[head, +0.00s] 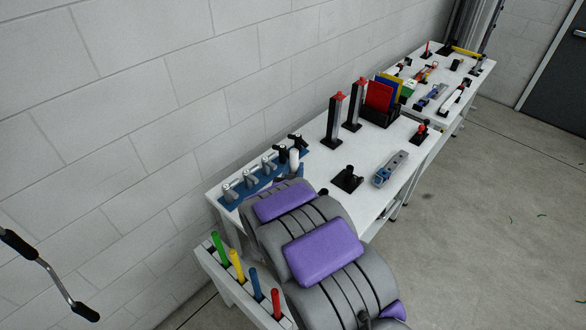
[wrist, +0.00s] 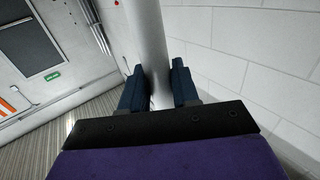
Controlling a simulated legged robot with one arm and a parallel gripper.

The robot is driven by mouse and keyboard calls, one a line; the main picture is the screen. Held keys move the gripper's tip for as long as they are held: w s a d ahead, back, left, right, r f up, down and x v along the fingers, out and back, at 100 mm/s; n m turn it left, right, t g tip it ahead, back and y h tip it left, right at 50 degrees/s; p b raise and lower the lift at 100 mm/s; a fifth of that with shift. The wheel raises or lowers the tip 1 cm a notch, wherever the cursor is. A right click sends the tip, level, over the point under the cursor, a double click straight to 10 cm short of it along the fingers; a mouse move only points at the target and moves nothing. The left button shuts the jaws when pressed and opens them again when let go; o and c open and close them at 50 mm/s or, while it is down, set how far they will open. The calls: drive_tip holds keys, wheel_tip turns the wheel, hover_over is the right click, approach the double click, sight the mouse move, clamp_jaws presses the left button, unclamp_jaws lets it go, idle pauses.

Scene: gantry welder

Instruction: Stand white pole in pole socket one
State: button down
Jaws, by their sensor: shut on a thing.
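The white pole (wrist: 148,30) stands between the two dark blue fingers of my gripper (wrist: 158,84) in the wrist view. The fingers are shut on it, one on each side, and its far end runs out of the picture.
A white rack (head: 222,278) with green, yellow, blue and red poles stands at the lower left. On the bench (head: 312,160) are a blue strip of clamps (head: 250,185), two black posts, a bin of coloured sheets (head: 380,112) and a blue-grey tool (head: 391,168). Floor is open at right.

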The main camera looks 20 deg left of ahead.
drive_tip(key=shift+f+b, duration=0.3)
drive_tip(key=shift+f, duration=0.4)
drive_tip(key=c, duration=0.8)
unclamp_jaws()
drive_tip(key=shift+r, duration=0.1)
drive_tip(key=shift+o, duration=0.2)
drive_tip(key=s+d+p, duration=0.3)
drive_tip(key=s+p, duration=0.1)
drive_tip(key=s, duration=1.3)
drive_tip(key=shift+p, duration=0.4)
drive_tip(key=shift+d, duration=0.15)
